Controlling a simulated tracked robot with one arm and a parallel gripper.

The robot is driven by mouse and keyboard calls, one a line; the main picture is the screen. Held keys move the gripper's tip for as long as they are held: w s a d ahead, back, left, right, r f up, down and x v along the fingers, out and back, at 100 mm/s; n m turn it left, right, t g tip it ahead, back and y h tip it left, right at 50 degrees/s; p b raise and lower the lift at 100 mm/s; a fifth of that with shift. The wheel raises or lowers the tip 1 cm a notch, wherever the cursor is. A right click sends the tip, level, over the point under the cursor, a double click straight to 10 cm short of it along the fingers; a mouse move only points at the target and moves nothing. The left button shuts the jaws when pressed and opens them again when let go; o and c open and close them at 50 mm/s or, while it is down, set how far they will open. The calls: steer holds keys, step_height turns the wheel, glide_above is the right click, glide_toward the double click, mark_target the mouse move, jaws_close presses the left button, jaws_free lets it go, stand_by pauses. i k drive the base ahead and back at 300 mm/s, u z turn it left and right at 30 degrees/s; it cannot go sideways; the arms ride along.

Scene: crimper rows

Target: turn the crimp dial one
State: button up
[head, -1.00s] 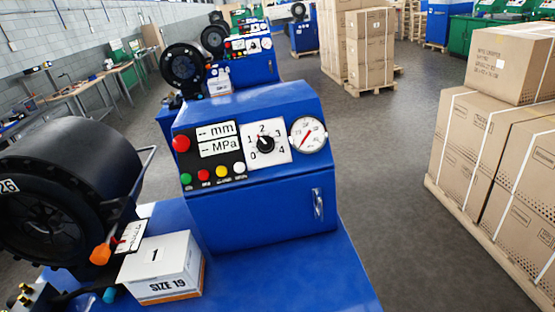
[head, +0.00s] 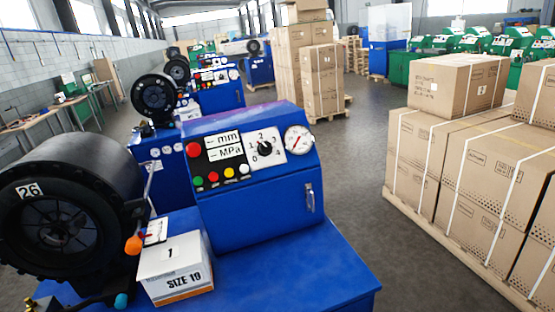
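The crimp dial (head: 265,148) is a black knob on a white plate marked 0 to 4. It sits on the sloped front panel of the nearest blue crimper cabinet (head: 262,212). The knob's pointer looks turned up toward the left, but it is too small to read exactly. A red mushroom button, a display with mm and MPa, several small coloured buttons and a round gauge (head: 299,139) share the panel. A white box (head: 174,268) labelled 1 and SIZE 19 stands on the blue base at the left. My gripper is not in view.
The black crimper head (head: 62,205) marked 26 fills the left side. More blue crimpers (head: 217,93) stand in a row behind. Strapped cartons (head: 470,165) on a pallet stand at the right, with others (head: 304,75) farther back. Grey floor (head: 350,165) lies open between the crimper and cartons.

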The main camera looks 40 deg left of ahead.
mark_target(265, 148)
steer(key=u, duration=0.2)
steer(key=i, duration=0.9)
steer(key=z, duration=0.1)
